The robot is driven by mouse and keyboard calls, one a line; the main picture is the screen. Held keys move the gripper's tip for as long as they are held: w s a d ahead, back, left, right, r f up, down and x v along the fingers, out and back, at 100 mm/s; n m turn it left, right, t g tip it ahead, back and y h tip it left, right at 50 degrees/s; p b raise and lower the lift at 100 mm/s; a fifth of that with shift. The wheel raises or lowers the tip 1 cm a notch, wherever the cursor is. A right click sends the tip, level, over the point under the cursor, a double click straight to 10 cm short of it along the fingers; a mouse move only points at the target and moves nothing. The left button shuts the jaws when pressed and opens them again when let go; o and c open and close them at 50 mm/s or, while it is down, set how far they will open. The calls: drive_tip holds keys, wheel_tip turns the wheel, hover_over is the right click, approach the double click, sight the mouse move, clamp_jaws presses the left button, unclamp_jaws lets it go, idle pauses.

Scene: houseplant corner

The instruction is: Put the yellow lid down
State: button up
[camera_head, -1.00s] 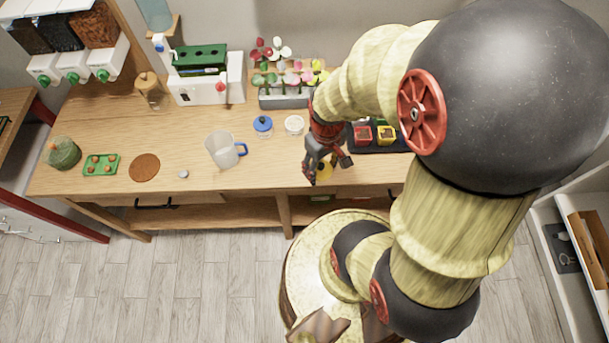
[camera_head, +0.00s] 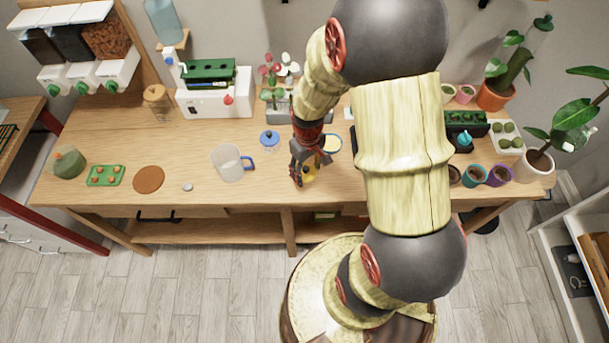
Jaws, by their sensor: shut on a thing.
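The yellow lid (camera_head: 309,174) shows as a small yellow patch with a dark spot, partly hidden by the fingers. My gripper (camera_head: 307,174) is shut on it, over the front part of the wooden table, right of the clear mug. I cannot tell whether the lid touches the tabletop. A round pale container with a yellow rim (camera_head: 331,143) stands just behind and right of my gripper, partly covered by my arm.
A blue-lidded jar (camera_head: 269,138) and a clear mug with a blue handle (camera_head: 228,163) stand left of my gripper. Potted plants (camera_head: 540,165) stand at the right end.

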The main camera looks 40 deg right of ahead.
sight(305, 174)
drive_tip(key=shift+w+f, duration=0.65)
drive_tip(key=shift+f, duration=0.15)
drive_tip(key=shift+w+f+b, duration=0.15)
drive_tip(key=shift+f+b, duration=0.3)
drive_tip(key=shift+f, duration=1.2)
drive_tip(key=shift+f, duration=0.2)
drive_tip(key=o, duration=0.8)
drive_tip(key=shift+c, duration=0.2)
drive_tip(key=shift+o, duration=0.6)
drive_tip(key=shift+r, duration=0.2)
